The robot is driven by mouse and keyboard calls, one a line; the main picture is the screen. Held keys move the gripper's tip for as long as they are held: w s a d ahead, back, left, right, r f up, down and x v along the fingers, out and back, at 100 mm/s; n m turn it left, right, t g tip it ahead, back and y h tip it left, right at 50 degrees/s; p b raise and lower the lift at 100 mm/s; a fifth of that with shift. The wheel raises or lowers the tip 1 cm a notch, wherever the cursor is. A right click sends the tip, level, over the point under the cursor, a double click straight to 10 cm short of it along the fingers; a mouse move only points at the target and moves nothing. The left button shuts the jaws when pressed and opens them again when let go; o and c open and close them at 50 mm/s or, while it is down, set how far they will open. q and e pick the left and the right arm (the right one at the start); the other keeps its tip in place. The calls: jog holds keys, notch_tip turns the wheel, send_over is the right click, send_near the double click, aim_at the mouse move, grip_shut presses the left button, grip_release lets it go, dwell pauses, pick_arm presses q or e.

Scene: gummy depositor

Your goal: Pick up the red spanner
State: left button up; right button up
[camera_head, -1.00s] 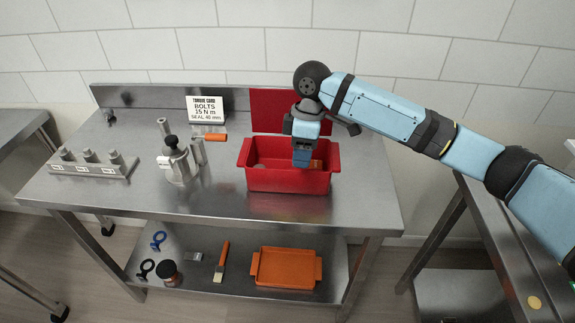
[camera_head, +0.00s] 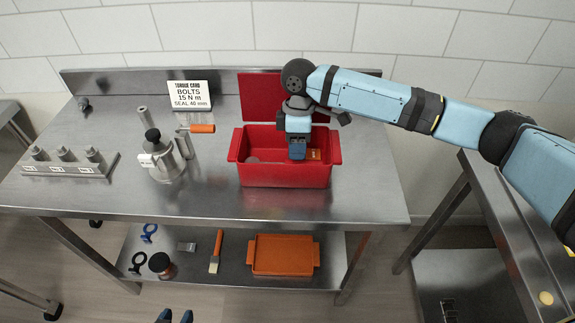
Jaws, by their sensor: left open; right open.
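A red toolbox (camera_head: 285,175) stands open on the steel table, its red lid raised behind it. My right gripper (camera_head: 298,156) points straight down into the box, its jaws open, the tips close to the inside. A small orange-brown piece (camera_head: 314,154) shows in the box just right of the gripper. I cannot make out a red spanner; the front wall and the gripper hide part of the box floor. My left gripper (camera_head: 175,317) shows only its two dark blue tips at the bottom edge, apart and empty, well away from the box.
Left of the box are a metal pot-like device (camera_head: 166,165), an orange-handled tool (camera_head: 201,128), a sign card (camera_head: 190,94) and a block with posts (camera_head: 65,165). The shelf below holds an orange tray (camera_head: 283,255), a brush (camera_head: 216,252) and a jar (camera_head: 160,264). Table front right is clear.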

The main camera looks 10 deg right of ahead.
aim_at(298, 162)
jog(key=f, duration=0.2)
jog(key=s+f, duration=0.1)
jog(key=f, duration=0.2)
jog(key=shift+s, duration=0.1)
jog(key=shift+r, duration=0.1)
grip_shut()
jog(key=shift+r, duration=0.15)
notch_tip(298, 162, up, 20)
jog(key=shift+p, duration=0.3)
jog(key=shift+c, duration=1.9)
grip_release()
grip_shut()
jog(key=shift+f, duration=0.2)
